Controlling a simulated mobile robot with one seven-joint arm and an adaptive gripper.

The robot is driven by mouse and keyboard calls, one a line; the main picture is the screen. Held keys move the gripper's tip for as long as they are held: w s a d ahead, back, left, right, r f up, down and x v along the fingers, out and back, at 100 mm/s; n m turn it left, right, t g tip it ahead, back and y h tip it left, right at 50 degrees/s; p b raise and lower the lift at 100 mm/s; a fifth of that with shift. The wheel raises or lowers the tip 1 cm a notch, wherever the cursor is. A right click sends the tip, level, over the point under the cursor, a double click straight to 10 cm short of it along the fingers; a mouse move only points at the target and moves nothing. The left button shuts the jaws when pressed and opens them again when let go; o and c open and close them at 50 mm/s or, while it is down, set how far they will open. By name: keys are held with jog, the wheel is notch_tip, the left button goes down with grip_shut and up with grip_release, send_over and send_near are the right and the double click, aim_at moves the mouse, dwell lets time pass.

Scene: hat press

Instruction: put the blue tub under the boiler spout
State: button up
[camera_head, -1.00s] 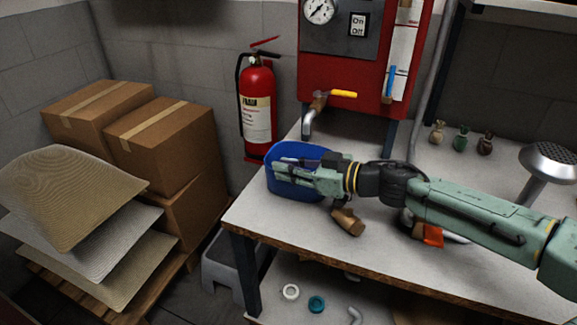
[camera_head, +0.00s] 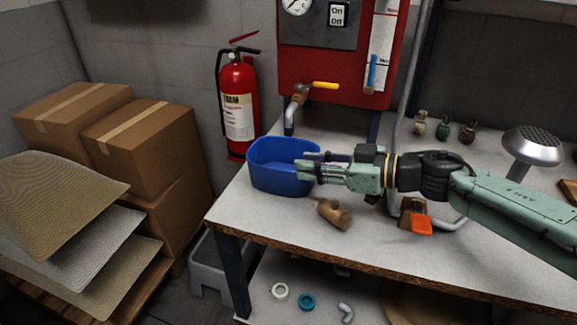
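The blue tub (camera_head: 280,180) stands upright on the worktop near its left edge, its open top facing up. The boiler spout (camera_head: 290,118) comes down from the red boiler (camera_head: 335,72), with a yellow lever (camera_head: 325,85) above it. In the picture the spout's end appears just above the tub's back rim; the exact depth between them is hard to judge. My gripper (camera_head: 304,167) reaches in from the right. Its fingers are apart, with the tips over the tub's right side. Contact with the tub wall cannot be made out.
The table's left edge is close to the tub. A fire extinguisher (camera_head: 238,105) hangs behind. Small bottles (camera_head: 443,130) stand back right.

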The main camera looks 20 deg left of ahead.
jog(key=shift+v, duration=1.25)
